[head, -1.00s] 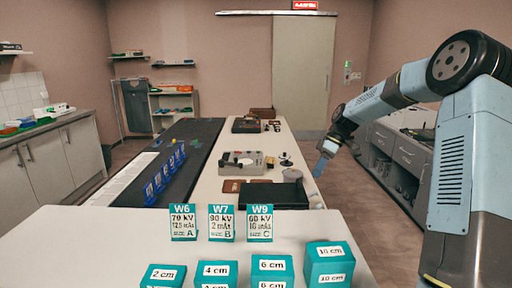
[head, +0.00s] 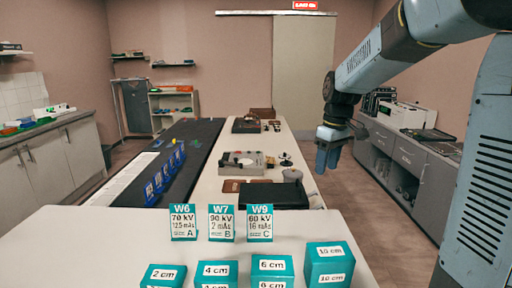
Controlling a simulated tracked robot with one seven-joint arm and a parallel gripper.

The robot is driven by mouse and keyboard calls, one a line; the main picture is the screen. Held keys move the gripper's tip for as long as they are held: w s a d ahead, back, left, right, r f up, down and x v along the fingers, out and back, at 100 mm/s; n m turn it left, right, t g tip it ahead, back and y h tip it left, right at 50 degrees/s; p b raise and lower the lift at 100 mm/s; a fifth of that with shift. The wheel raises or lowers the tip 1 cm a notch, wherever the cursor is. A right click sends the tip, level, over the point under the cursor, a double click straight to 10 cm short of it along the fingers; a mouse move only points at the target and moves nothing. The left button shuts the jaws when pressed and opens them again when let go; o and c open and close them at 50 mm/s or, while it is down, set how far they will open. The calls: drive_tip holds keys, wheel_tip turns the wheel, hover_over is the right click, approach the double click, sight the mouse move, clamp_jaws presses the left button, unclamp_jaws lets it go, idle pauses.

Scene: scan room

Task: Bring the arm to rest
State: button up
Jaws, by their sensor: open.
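My gripper (head: 328,168) hangs at the right of the head view, pointing down, with its blue fingers above and beside the right edge of the long white table (head: 222,190). It holds nothing that I can see. The upper arm reaches in from the right side of the picture. Nothing touches the gripper.
Teal cards W6 (head: 183,222), W7 (head: 221,223) and W9 (head: 260,223) stand on the near table (head: 80,235), behind several teal blocks (head: 330,265). A black plate (head: 273,196) lies left of the gripper. A grey counter (head: 410,160) runs along the right. Floor shows between.

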drive_tip(key=s+d+r+m+t, duration=0.1)
drive_tip(key=s+m, duration=0.1)
drive_tip(key=s, duration=0.6)
drive_tip(key=s+d+r+m+t, duration=0.1)
drive_tip(key=s+m+t, duration=0.1)
drive_tip(key=s, duration=0.6)
drive_tip(key=s+d+r+m+t+h, duration=0.1)
drive_tip(key=s+m+t, duration=0.1)
drive_tip(key=s, duration=0.5)
drive_tip(key=shift+s+d+r+m, duration=0.25)
drive_tip(key=shift+s+m, duration=0.15)
drive_tip(key=shift+m, duration=0.5)
